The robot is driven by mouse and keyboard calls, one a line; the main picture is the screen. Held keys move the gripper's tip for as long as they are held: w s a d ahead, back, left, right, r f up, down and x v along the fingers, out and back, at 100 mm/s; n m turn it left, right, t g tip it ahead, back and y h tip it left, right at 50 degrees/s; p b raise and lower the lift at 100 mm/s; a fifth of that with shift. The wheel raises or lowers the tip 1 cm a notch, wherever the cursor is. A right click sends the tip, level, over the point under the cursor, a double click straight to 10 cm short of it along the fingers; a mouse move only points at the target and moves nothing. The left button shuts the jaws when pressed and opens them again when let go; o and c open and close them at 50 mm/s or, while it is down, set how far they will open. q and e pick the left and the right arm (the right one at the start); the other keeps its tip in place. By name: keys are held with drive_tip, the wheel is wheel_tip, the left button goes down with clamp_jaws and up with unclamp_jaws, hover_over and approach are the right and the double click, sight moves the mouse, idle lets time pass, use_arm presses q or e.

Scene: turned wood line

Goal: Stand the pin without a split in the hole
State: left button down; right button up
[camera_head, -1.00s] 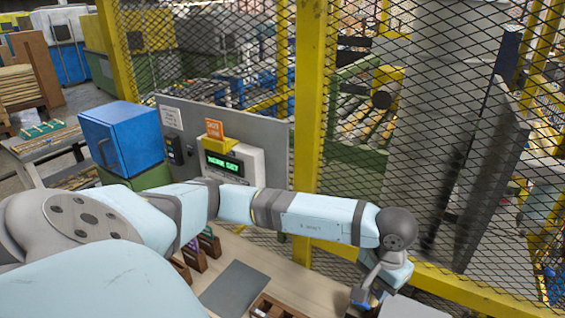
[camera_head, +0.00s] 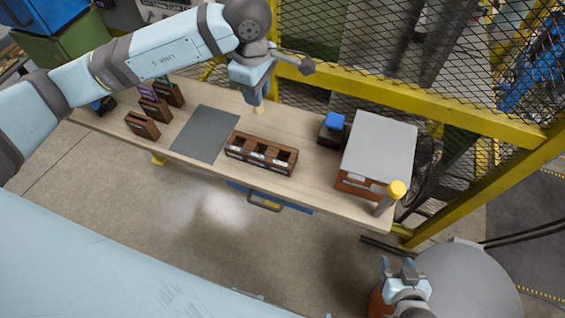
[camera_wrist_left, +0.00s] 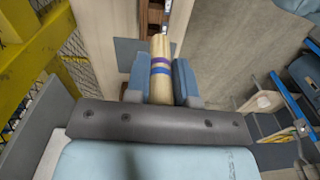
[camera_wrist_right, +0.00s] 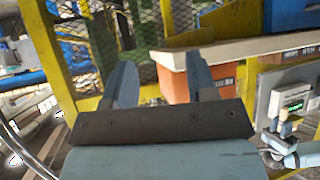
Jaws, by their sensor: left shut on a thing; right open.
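My left gripper (camera_head: 258,88) is shut on a pale turned wooden pin (camera_wrist_left: 160,72) with purple and blue bands. The pin's lower end (camera_head: 259,108) shows below the fingers in the head view, above the far part of the bench. No split shows on its visible side; the rest is hidden by the fingers. A brown wooden box with three dark compartments (camera_head: 262,153) sits on the bench nearer the front edge, apart from the pin. Part of it shows in the left wrist view (camera_wrist_left: 153,18). My right gripper (camera_head: 402,266) is open and empty, off the bench at front right.
A grey mat (camera_head: 205,134) lies left of the box. Several small brown holders (camera_head: 143,125) stand at the bench's left. At right are a grey-topped box (camera_head: 382,143), a blue-topped block (camera_head: 333,122) and a yellow-capped post (camera_head: 397,190). Yellow-framed mesh fencing (camera_head: 440,108) runs behind.

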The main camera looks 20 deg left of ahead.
use_arm(q)
drive_tip(key=d+n+b, duration=0.1)
drive_tip(key=n, duration=0.4)
drive_tip(key=r+n+b, duration=0.1)
drive_tip(key=n+b, duration=0.5)
drive_tip(key=n, duration=1.7)
hover_over(284, 150)
drive_tip(key=s, duration=0.2)
drive_tip(key=f+p, duration=0.1)
drive_tip(key=f, duration=0.8)
drive_tip(key=f+p, duration=0.1)
drive_tip(key=f, duration=0.9)
drive_tip(key=shift+w+d, duration=0.15)
drive_tip(key=shift+d, duration=0.05)
drive_tip(key=shift+f, duration=0.2)
drive_tip(key=shift+f, duration=0.1)
drive_tip(key=shift+f+b, duration=0.4)
drive_tip(key=shift+f, duration=0.1)
